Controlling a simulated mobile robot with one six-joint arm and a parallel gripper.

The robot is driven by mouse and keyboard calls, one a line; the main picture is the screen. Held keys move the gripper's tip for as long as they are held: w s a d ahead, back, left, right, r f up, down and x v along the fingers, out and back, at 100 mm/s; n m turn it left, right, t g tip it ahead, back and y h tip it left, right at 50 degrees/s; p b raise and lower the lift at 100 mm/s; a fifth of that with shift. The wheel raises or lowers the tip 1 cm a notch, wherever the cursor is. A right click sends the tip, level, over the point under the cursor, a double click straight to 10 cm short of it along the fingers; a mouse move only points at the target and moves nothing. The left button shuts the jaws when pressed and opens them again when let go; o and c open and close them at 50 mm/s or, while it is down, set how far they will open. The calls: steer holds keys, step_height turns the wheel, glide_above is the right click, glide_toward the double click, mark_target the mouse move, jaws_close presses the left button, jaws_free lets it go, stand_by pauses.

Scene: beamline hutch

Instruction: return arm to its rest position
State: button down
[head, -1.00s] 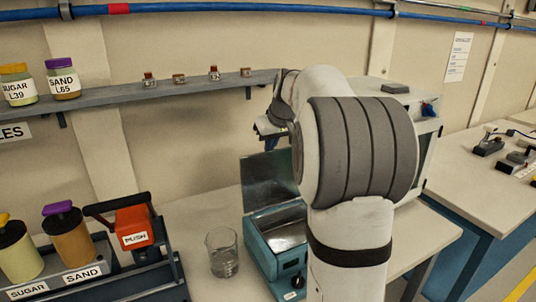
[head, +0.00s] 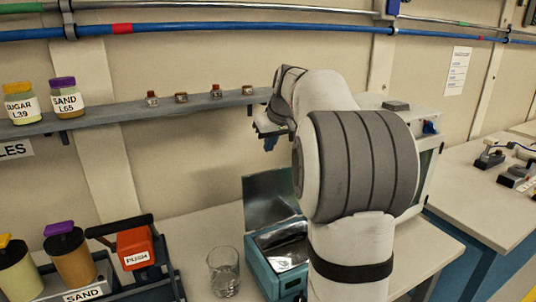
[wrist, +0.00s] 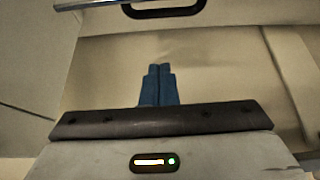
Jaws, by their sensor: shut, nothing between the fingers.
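My gripper (wrist: 158,84) shows in the wrist view as two blue fingers pressed together with nothing between them. In the head view my gripper (head: 270,143) is small and partly hidden behind my arm. It hangs in front of the wall, just below the right end of the shelf and above the open lid of a teal box. My arm is bent and fills the middle right of the head view.
A shelf (head: 105,115) holds jars and small bottles. A white cabinet (head: 433,165) stands behind my arm. Another bench (head: 470,195) is at the right.

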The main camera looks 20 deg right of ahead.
steer(key=v, duration=0.4)
steer(key=shift+r, duration=0.25)
steer(key=s+a+f+g, duration=0.1)
steer(key=s+a+f, duration=0.4)
steer(key=s+f, duration=0.2)
steer(key=s+a+f+g, duration=0.1)
steer(key=s+a+f, duration=0.5)
steer(key=s, duration=0.6)
steer(key=s+a+f+g, duration=0.1)
steer(key=s+a+f, duration=0.4)
steer(key=s+f, duration=0.3)
steer(key=shift+s+a+m, duration=0.3)
steer(key=shift+s+a, duration=0.1)
steer(key=shift+s, duration=0.65)
